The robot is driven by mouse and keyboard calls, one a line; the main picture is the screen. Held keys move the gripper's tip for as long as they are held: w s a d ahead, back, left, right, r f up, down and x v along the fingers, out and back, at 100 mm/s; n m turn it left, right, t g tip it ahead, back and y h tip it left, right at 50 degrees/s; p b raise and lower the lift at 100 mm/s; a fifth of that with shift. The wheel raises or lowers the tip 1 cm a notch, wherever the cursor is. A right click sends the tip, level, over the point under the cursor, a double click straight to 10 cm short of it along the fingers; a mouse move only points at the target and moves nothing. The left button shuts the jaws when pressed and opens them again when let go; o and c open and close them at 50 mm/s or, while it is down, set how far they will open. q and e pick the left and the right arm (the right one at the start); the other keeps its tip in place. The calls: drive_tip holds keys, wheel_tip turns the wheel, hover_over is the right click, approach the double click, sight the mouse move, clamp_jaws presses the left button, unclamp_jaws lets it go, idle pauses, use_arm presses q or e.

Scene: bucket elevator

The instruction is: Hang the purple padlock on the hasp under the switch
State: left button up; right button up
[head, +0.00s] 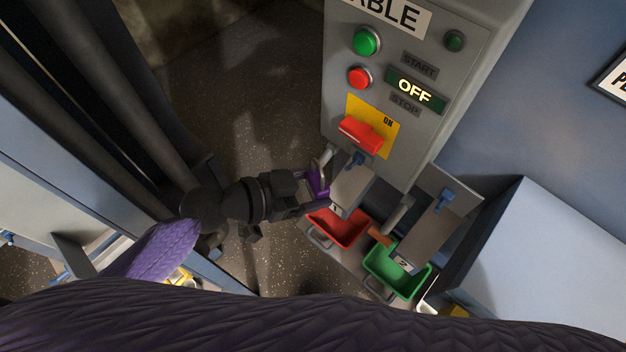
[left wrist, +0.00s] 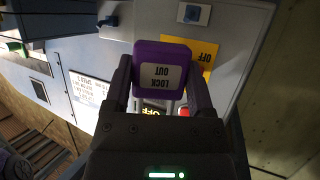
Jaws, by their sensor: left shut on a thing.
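The purple padlock (head: 319,181) is between the fingers of my left gripper (head: 312,190), which is shut on it. Its grey shackle points up toward the panel, just below and left of the red switch (head: 361,134). The switch sits on a yellow plate (head: 385,128). In the left wrist view the padlock (left wrist: 160,58) shows its upside-down LOCK OUT label between both fingertips (left wrist: 160,82), in front of part of the yellow plate (left wrist: 208,52). I cannot make out the hasp, or whether the shackle touches it. My right gripper is not in view.
The grey control box (head: 440,60) carries a green button (head: 367,41), a red button (head: 359,77) and a lit OFF display (head: 415,92). Below it are a red bin (head: 338,228), a green bin (head: 397,270) and grey chutes with blue knobs. Dark floor is open left of the box.

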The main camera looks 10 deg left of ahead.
use_arm(q)
wheel_tip(320, 180, down, 9)
drive_tip(key=b, duration=0.7)
drive_tip(key=w+d, duration=0.3)
drive_tip(key=w, duration=0.2)
drive_tip(key=shift+d+f, duration=0.15)
drive_tip(key=shift+d, duration=0.1)
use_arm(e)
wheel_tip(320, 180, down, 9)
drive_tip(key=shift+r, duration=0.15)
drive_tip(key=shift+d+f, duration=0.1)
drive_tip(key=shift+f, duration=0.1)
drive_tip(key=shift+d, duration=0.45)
use_arm(q)
drive_tip(key=shift+w+d+b, duration=0.4)
drive_tip(key=shift+w+d, duration=0.15)
drive_tip(key=shift+w, duration=0.2)
drive_tip(key=shift+w+d+b, duration=0.35)
drive_tip(key=shift+w+d, duration=0.2)
drive_tip(key=shift+w, duration=0.2)
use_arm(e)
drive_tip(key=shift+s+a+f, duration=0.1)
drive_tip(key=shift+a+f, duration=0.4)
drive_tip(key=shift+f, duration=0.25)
